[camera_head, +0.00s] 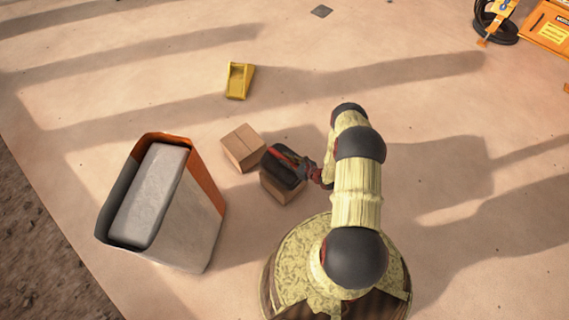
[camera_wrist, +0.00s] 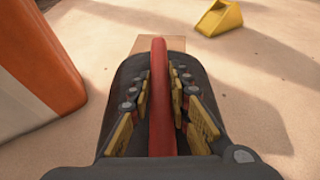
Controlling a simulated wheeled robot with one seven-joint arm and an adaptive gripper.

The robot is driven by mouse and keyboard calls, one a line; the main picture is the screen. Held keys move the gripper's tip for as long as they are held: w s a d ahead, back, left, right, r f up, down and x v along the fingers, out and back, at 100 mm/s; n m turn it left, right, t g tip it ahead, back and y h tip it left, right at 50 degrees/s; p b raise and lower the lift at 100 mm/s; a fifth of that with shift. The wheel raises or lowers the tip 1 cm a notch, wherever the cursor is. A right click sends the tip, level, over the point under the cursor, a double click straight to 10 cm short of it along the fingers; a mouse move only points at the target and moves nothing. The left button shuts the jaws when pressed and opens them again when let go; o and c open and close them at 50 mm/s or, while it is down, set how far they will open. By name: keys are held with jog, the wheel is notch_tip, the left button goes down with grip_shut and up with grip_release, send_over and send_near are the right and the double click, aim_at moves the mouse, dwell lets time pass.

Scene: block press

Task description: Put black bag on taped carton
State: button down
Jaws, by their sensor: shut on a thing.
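A black bag (camera_head: 284,170) with a red handle is held by my gripper (camera_head: 304,165). The wrist view shows the fingers shut around the red handle (camera_wrist: 158,60), with the black bag (camera_wrist: 128,76) spreading beneath. In the head view the bag covers the upper part of one brown carton (camera_head: 283,191); I cannot tell whether they touch. A second brown carton (camera_head: 243,148), with a seam or tape line across its top, stands just left of and behind it. A bit of carton (camera_wrist: 174,43) shows past the bag in the wrist view. Which carton is taped is unclear.
A tall grey and orange bin (camera_head: 204,220) with a pale block (camera_head: 152,195) inside stands at the left. A yellow wedge (camera_head: 238,82) lies behind the cartons. An orange case (camera_head: 548,28) is at the far right. The floor between is mostly clear.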

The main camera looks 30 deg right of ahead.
jog(key=f, duration=0.1)
jog(key=f+b, duration=0.1)
jog(key=f, duration=0.2)
jog(key=shift+w+b, duration=0.35)
jog(key=shift+r, duration=0.15)
jog(key=c, duration=1.7)
grip_release()
jog(key=shift+o, duration=0.2)
